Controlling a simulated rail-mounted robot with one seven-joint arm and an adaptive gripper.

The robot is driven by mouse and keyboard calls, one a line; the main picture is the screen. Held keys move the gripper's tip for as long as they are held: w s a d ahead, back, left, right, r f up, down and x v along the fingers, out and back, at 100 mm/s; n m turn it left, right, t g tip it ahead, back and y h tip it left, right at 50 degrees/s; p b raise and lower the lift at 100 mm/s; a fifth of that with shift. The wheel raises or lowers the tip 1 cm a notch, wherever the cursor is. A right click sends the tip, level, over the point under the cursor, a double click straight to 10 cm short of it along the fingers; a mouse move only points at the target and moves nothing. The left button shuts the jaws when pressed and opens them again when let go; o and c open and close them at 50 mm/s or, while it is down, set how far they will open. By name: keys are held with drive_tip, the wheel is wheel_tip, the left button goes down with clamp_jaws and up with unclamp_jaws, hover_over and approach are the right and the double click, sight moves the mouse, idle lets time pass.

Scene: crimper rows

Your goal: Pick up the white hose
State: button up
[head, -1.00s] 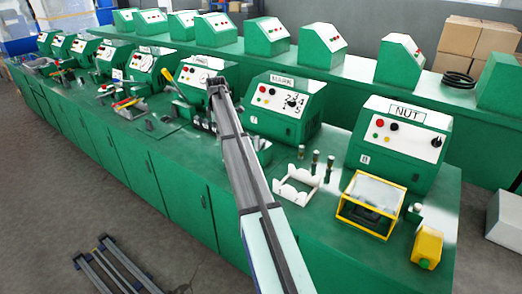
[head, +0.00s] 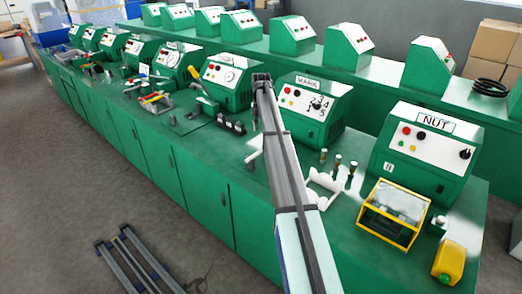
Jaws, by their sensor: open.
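My arm reaches out over the bench from the bottom of the head view. My gripper (head: 262,78) is at its far dark end, small and seen from behind. It looks open, with nothing visible in it. It appears in front of the gap between the MARK machine (head: 310,103) and the machine to its left. I cannot surely make out a white hose. A short pale rod-like piece (head: 254,155) lies on the bench just left of my arm, and I cannot tell whether it is the hose. My arm hides part of the bench.
A white cradle-like holder (head: 323,190) and several dark upright pegs (head: 338,162) stand right of my arm. The NUT machine (head: 425,150), a yellow-framed box (head: 394,212) and a yellow block (head: 449,262) are further right. A black block (head: 230,123) sits left of my arm.

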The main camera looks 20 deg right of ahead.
drive_tip(key=p, duration=0.1)
hover_over(261, 151)
drive_tip(key=w, duration=0.1)
drive_tip(key=f, duration=0.5)
drive_tip(key=shift+d+f, duration=0.2)
drive_tip(key=shift+f, duration=0.05)
drive_tip(key=shift+f+p, duration=1.45)
drive_tip(key=shift+f, duration=1.2)
clamp_jaws()
